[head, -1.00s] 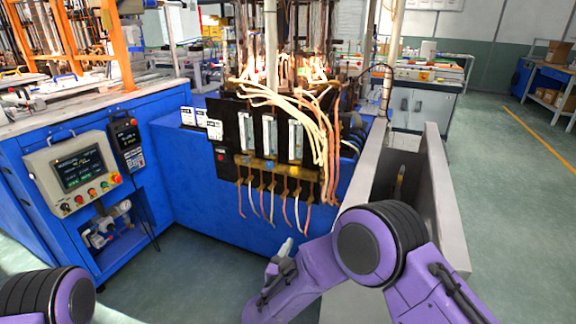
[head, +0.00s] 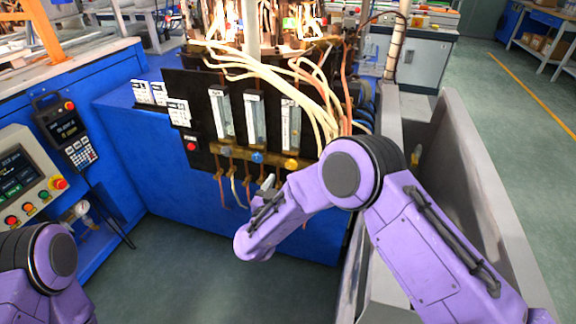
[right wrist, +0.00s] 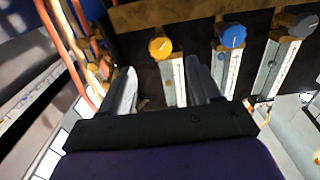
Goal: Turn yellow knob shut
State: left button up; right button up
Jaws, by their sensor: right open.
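The yellow knob (head: 291,164) sits at the lower right of the black flowmeter panel (head: 204,122), below a flowmeter tube. In the right wrist view the yellow knob (right wrist: 160,47) shows round, in front of and between the spread fingers of my right gripper (right wrist: 160,72), apart from them. My right gripper (head: 268,187) is open and empty, partly hidden by its arm, just below the knobs in the head view. A blue knob (head: 258,157) is left of the yellow one; it also shows in the right wrist view (right wrist: 232,35). My left gripper is not in view.
A grey knob (right wrist: 301,23) is beyond the blue one. Pale and copper-coloured hoses (head: 315,95) run over and down the panel's right side. A grey metal trough (head: 480,165) stands right of my right arm. A control box (head: 28,175) is at the left.

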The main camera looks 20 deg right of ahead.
aim_at(290, 166)
jog(key=x, duration=0.5)
jog(key=shift+w+d+f, duration=0.15)
jog(key=shift+w, duration=0.2)
jog(key=shift+w+d, duration=0.4)
jog(key=shift+w, duration=0.1)
jog(key=shift+c, duration=0.4)
jog(key=c, duration=1)
jog(key=shift+o, duration=0.2)
